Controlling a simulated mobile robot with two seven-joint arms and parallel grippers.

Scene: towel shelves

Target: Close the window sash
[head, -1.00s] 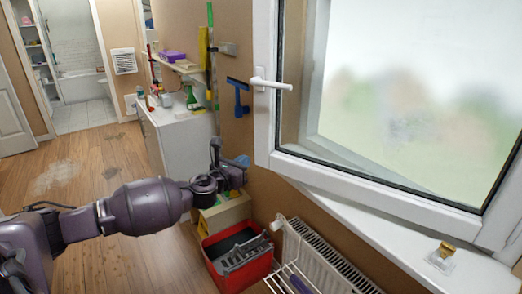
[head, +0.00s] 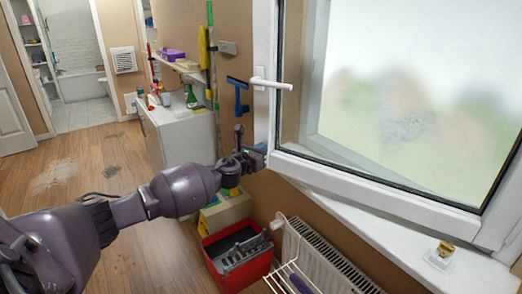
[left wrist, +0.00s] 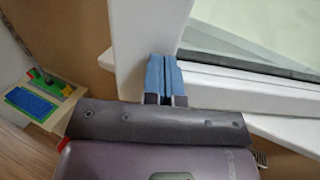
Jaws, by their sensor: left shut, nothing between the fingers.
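The window sash (head: 263,110) has a white frame and stands swung open into the room, with its white handle (head: 270,83) sticking out sideways on the left stile. My left gripper (head: 258,150) is at the lower left corner of the sash, its tips at the frame's edge. In the left wrist view the blue fingertips (left wrist: 165,75) are pressed together, empty, right in front of the white sash frame (left wrist: 150,25). They look very close to it; I cannot tell whether they touch. My right gripper is not in view.
The white sill (head: 400,225) runs below the sash, with a small brass-coloured fitting (head: 446,249) on it. A radiator (head: 325,262) and a red toolbox (head: 238,270) stand below. A white cabinet (head: 180,140) is farther back. The wooden floor at left is open.

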